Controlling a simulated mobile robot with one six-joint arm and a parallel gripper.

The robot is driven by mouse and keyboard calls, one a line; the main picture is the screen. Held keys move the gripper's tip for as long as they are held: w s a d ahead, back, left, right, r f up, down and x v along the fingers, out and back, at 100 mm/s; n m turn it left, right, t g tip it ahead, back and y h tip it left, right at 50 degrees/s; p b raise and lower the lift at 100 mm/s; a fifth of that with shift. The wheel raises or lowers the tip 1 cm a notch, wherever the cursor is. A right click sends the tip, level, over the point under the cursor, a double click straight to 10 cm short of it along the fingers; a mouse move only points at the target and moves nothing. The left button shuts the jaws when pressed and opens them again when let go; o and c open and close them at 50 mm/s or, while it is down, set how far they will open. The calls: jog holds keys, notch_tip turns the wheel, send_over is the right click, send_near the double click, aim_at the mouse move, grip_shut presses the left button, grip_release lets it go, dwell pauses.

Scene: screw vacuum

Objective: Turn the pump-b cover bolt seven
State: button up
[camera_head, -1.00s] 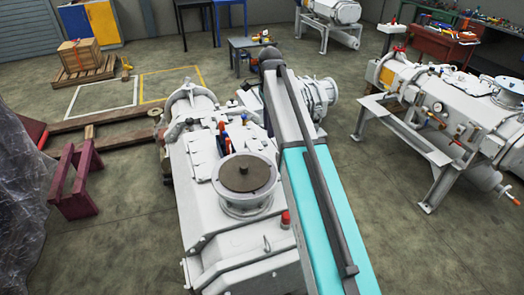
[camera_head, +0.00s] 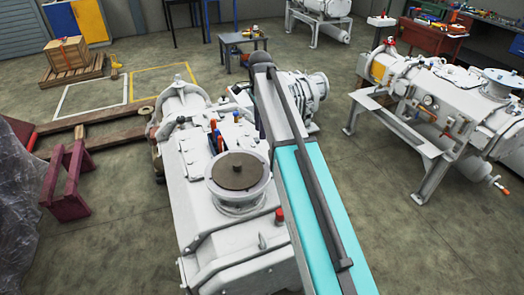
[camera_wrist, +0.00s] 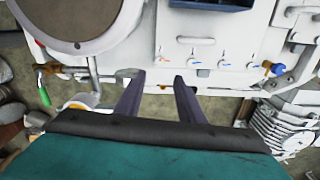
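A large white pump (camera_head: 185,170) stands in the middle of the camera_head view, with a round flange (camera_head: 238,172) bearing a brown disc on top. In the wrist view its white body (camera_wrist: 205,25) fills the top, with several small bolt-like parts with coloured marks (camera_wrist: 190,60) in a row. I cannot tell which is cover bolt seven. My gripper (camera_wrist: 158,82) shows two dark fingers, spread apart with nothing between them, their tips near the lower edge of the white body. In the camera_head view my arm hides the gripper and part of the pump.
A blue tray (camera_wrist: 215,4) lies on the pump at the wrist view's top edge. A blue-capped fitting (camera_wrist: 275,68) sticks out at right and a green-handled valve (camera_wrist: 43,95) at left. A second white pump (camera_head: 440,100) stands right on a frame. Open floor (camera_head: 375,200) lies between the pumps.

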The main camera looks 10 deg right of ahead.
jog(key=shift+f+p, duration=1.65)
jog(key=shift+f, duration=4.2)
jog(key=shift+c, duration=0.4)
grip_shut()
jog(key=shift+d, duration=0.2)
jog(key=shift+a, duration=0.1)
